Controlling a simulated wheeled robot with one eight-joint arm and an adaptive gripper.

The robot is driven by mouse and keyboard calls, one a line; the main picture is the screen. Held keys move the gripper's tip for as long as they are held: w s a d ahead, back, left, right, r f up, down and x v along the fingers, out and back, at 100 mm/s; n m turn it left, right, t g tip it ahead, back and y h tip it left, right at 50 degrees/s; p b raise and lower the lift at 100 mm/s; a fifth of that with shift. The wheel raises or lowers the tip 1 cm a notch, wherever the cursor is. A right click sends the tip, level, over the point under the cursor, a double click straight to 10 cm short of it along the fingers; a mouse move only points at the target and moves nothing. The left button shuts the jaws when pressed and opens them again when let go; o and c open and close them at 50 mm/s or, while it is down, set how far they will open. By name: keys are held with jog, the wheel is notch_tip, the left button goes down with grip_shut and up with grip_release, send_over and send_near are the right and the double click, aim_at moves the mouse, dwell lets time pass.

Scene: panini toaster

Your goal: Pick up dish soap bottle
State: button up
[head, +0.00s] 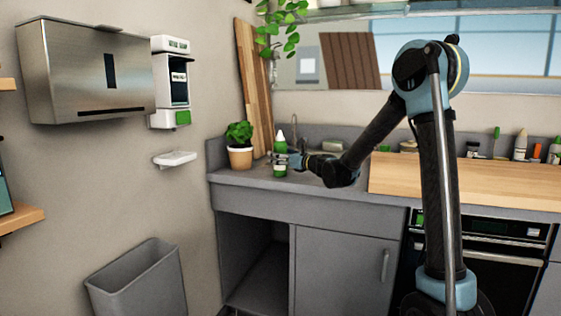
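The dish soap bottle (280,171) is small and green with a pale tip. It stands upright at the left end of the grey counter, right of a potted plant. My gripper (284,159) reaches in from the right at the height of the bottle's middle. Its fingers overlap the bottle in the head view and hide a band of it. The fingers are too small here to tell whether they are closed on the bottle or only around or beside it.
The potted plant (240,150) stands close left of the bottle. A tall wooden board (253,90) leans behind. A faucet (294,130) is behind my gripper. A wooden countertop (450,182) lies to the right, with several bottles behind it. A grey bin (140,285) stands below left.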

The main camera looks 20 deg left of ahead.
aim_at(281, 132)
jog(key=c, duration=1.4)
jog(key=shift+o, duration=0.2)
notch_tip(281, 132, up, 10)
jog(key=shift+r, duration=0.1)
jog(key=o, duration=0.6)
jog(key=c, duration=0.6)
jog(key=shift+d, duration=0.1)
